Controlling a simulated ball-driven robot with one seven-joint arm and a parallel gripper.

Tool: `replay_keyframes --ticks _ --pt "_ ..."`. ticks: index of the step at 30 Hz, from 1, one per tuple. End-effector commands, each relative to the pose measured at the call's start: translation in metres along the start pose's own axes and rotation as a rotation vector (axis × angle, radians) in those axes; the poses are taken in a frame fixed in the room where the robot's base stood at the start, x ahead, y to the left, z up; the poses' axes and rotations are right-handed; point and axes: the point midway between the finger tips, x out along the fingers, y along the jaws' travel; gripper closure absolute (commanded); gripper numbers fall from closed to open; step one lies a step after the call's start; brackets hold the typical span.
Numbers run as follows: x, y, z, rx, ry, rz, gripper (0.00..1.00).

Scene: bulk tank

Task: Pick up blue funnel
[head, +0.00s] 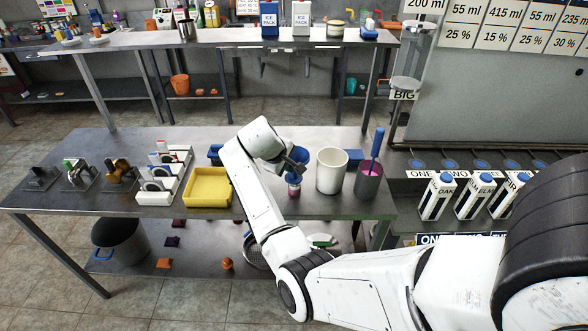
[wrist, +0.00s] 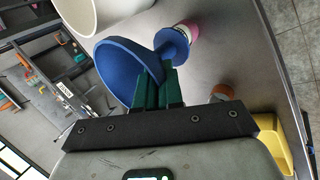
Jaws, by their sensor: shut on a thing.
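The blue funnel (head: 299,153) is above the metal table, largely hidden behind my gripper in the head view. In the wrist view the funnel (wrist: 122,66) shows its wide blue cone, with a round blue flange (wrist: 172,44) toward its narrow end. My gripper (head: 293,166) is shut on the funnel; its green fingers (wrist: 157,84) meet the cone's side in the wrist view. A small bottle with pink in it (head: 294,188) stands right below the funnel. I cannot tell whether the spout is in its neck.
A white container (head: 331,171) stands close right of the funnel. Beyond it is a grey cup (head: 369,181) with a blue-handled tool. A yellow tray (head: 207,187) lies to the left. Several cartons (head: 435,197) stand at the right. The table's front edge beside the bottle is clear.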

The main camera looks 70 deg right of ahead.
Motion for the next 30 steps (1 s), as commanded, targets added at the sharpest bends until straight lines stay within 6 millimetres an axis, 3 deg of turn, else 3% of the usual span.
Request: replay_keyframes --ticks 11,17,23,30 --pt "-0.002 0.001 0.000 0.000 0.000 -0.001 1.00" --pt "-0.016 0.011 -0.001 0.001 0.002 0.001 1.00" --pt "-0.050 0.017 0.012 0.002 0.003 0.002 1.00" --pt "-0.108 0.010 0.047 -0.001 0.003 0.001 1.00"
